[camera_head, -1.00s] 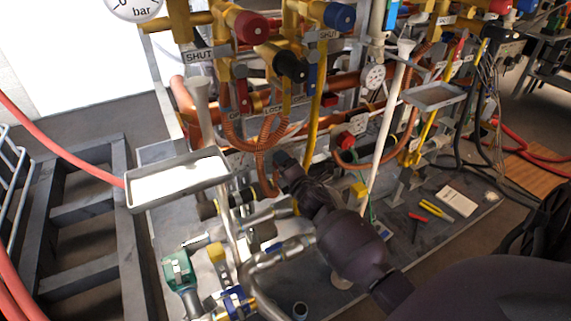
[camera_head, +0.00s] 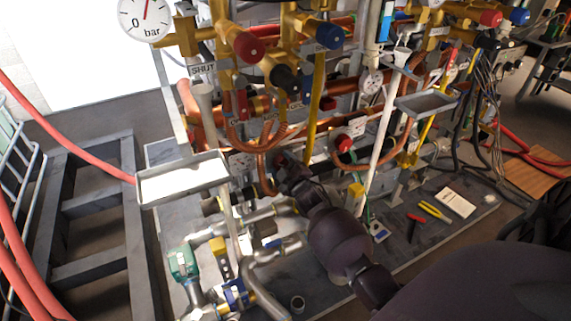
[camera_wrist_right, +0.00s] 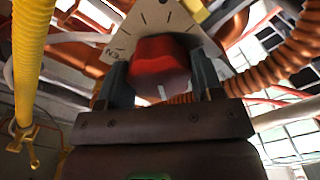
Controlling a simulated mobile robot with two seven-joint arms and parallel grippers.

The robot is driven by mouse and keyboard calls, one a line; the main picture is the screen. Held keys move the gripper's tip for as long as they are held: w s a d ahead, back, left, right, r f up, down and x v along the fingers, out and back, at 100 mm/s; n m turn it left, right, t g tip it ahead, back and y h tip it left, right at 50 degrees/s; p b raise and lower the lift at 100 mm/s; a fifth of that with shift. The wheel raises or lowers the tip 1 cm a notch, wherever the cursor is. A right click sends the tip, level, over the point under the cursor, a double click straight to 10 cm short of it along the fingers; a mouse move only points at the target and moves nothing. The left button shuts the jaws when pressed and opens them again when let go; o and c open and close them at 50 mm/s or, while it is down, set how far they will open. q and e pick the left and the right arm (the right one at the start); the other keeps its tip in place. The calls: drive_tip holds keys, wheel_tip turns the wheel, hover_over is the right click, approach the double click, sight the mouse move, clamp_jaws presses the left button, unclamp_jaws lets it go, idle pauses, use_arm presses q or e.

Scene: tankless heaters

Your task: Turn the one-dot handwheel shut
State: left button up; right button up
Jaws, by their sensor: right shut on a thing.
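A red handwheel (camera_wrist_right: 160,62) sits between the two fingers of my right gripper (camera_wrist_right: 160,88) in the right wrist view. The fingers are shut on its sides. A pale mark shows on its lower edge. Behind it is a cream dial plate (camera_wrist_right: 150,22) with dark tick marks and partly hidden lettering. In the head view my right gripper (camera_head: 283,166) reaches in among the low pipes and hides the held wheel. Another red handwheel (camera_head: 344,143) with a white plate shows to its right. I cannot make out dots on either wheel. My left gripper is not in view.
A yellow pipe (camera_wrist_right: 30,60) stands left of my gripper and a ribbed copper hose (camera_wrist_right: 275,55) passes right of it. Larger red (camera_head: 247,47) and blue (camera_head: 329,36) knobs sit above. A grey tray (camera_head: 148,191) stands left. Pliers (camera_head: 434,211) lie at right.

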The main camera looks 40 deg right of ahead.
drive_tip(key=m+p, duration=0.1)
drive_tip(key=m, duration=0.4)
drive_tip(key=shift+r+m, duration=0.15)
drive_tip(key=shift+m, duration=0.15)
drive_tip(key=shift+m+p, duration=0.5)
drive_tip(key=shift+m, duration=0.7)
drive_tip(key=shift+d+m, duration=0.1)
drive_tip(key=shift+m, duration=0.9)
drive_tip(key=shift+s, duration=0.1)
drive_tip(key=o, duration=0.7)
drive_tip(key=shift+c, duration=0.2)
